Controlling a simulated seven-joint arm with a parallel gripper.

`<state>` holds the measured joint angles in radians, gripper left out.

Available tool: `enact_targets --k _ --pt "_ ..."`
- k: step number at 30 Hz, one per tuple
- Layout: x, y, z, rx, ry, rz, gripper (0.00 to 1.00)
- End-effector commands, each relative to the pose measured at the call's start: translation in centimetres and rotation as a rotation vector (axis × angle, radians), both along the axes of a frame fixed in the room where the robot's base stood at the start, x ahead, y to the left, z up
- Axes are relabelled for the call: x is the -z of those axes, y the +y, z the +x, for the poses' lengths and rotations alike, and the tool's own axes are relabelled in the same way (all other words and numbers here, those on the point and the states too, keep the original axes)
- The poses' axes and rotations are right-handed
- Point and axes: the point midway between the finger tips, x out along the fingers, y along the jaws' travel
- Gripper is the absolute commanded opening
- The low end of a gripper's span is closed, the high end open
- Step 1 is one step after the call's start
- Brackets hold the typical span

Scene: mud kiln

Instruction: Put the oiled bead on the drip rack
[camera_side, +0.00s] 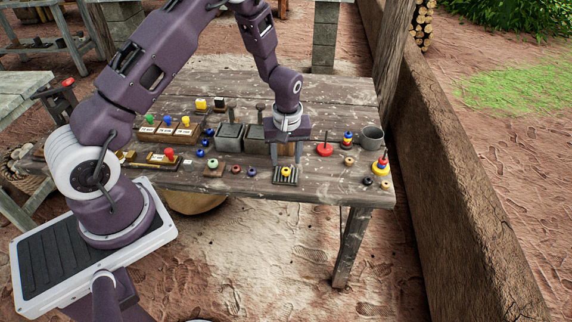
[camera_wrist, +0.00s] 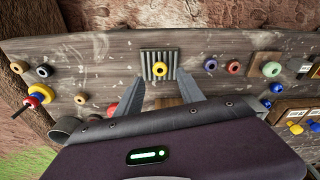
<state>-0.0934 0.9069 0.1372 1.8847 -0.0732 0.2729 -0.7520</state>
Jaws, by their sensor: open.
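A yellow ring-shaped bead (camera_side: 286,171) sits on the ridged drip rack (camera_side: 279,181), near the table's front edge. In the wrist view, the yellow bead (camera_wrist: 160,68) lies in the middle of the rack's slats (camera_wrist: 147,60), hole facing up. I cannot tell from its surface whether this bead is oiled. My gripper (camera_side: 287,157) points down just behind the rack in the side view. In the wrist view, my gripper (camera_wrist: 158,86) has its fingers spread, with nothing between them, and the bead lies apart beyond the tips.
A blue bead (camera_side: 252,171), a red bead (camera_side: 236,169) and a green bead (camera_side: 213,163) lie left of the rack. Grey bins (camera_side: 229,138) stand behind. A stacked ring post (camera_side: 381,167) and a grey cup (camera_side: 372,137) stand right. Bare planks surround the rack's right side.

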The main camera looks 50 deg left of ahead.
Motion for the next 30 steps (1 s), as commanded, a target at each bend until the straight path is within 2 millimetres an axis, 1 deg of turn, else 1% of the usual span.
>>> enact_targets --k 1,3,6,10,16,17,19,20,21,23,24,26,27,29,30 --pt "-1.5 -0.2 0.1 0.002 -0.007 0.002 0.45" --pt "-3.5 -0.3 -0.1 0.0 -0.006 0.002 0.45" --pt "-5.7 -0.6 -0.3 0.0 -0.004 0.001 0.45" --pt "-7.4 -0.7 -0.4 -0.001 -0.002 0.001 0.45" --pt "-8.4 -0.9 -0.6 0.007 -0.005 -0.001 0.45" --pt "-9.1 -1.1 -0.6 0.018 -0.013 -0.004 0.45" --pt "-12.2 -2.0 -1.2 0.074 -0.041 -0.015 0.45" --pt "-14.1 -2.6 -1.8 0.111 -0.059 -0.02 0.45" --pt "-16.8 -3.5 -2.9 0.173 -0.085 -0.027 0.45" --pt "-20.9 -4.8 -5.2 0.278 -0.125 -0.03 0.45" --pt "-23.4 -5.7 -7.1 0.355 -0.154 -0.026 0.45" --pt "-26.6 -6.9 -10.5 0.475 -0.197 -0.011 0.45" --pt "-28.3 -7.6 -12.9 0.555 -0.225 0.006 0.45" --pt "-30.1 -8.5 -16.6 0.673 -0.263 0.038 0.45" --pt "-30.7 -9.0 -18.9 0.744 -0.284 0.064 0.45"
